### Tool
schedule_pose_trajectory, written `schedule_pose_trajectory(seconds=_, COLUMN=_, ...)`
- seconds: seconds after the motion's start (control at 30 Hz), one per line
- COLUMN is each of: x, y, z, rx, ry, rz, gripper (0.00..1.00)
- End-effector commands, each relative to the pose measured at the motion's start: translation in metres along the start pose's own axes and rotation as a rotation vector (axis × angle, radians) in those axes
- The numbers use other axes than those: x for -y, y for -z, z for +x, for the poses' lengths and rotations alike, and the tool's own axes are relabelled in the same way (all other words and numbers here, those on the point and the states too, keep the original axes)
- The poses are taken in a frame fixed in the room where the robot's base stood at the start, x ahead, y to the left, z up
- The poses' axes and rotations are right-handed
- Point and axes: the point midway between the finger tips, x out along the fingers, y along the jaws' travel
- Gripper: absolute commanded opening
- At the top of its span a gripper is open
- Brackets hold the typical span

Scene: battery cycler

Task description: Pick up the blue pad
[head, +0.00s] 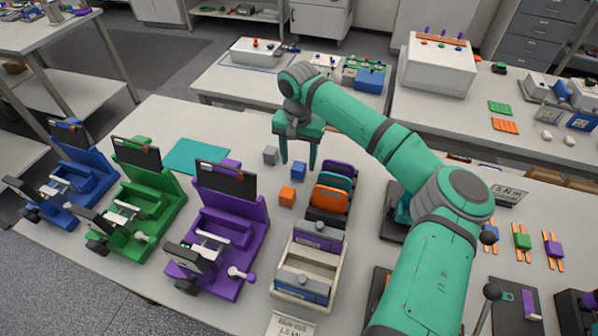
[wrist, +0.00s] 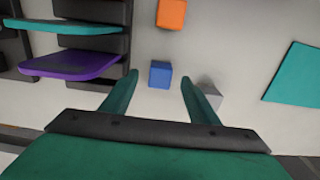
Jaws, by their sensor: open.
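A small blue block (head: 298,171), the only small loose blue piece near my gripper, lies on the white table; I take it as the blue pad. It also shows in the wrist view (wrist: 160,75), between my fingertips in the picture. My gripper (head: 298,164) is open and empty, fingers pointing down, with the block framed between the fingers. The wrist view also shows my gripper (wrist: 158,80) with its fingers apart. How high the tips are above the table is hard to tell.
An orange block (head: 287,196) and a grey block (head: 270,155) lie close by. A rack of purple, teal and orange plates (head: 332,190) stands to the right. A teal mat (head: 197,156) lies left. Blue, green and purple stations (head: 228,240) stand at the front left.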

Motion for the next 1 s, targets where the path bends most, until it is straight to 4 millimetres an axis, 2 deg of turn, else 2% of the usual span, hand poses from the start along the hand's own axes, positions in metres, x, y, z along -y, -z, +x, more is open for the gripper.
schedule_pose_trajectory(seconds=0.2, x=0.0, y=0.002, z=0.031, rx=0.0, ry=-0.003, rz=0.007, gripper=0.55)
schedule_pose_trajectory(seconds=0.3, x=0.0, y=0.002, z=0.04, rx=0.0, ry=-0.002, rz=0.006, gripper=0.55)
schedule_pose_trajectory(seconds=0.6, x=0.004, y=0.001, z=0.044, rx=-0.001, ry=0.001, rz=0.002, gripper=0.55)
schedule_pose_trajectory(seconds=0.8, x=0.005, y=0.0, z=0.044, rx=0.0, ry=0.001, rz=0.0, gripper=0.1)
schedule_pose_trajectory(seconds=1.0, x=0.009, y=-0.002, z=0.044, rx=-0.001, ry=0.001, rz=-0.007, gripper=0.1)
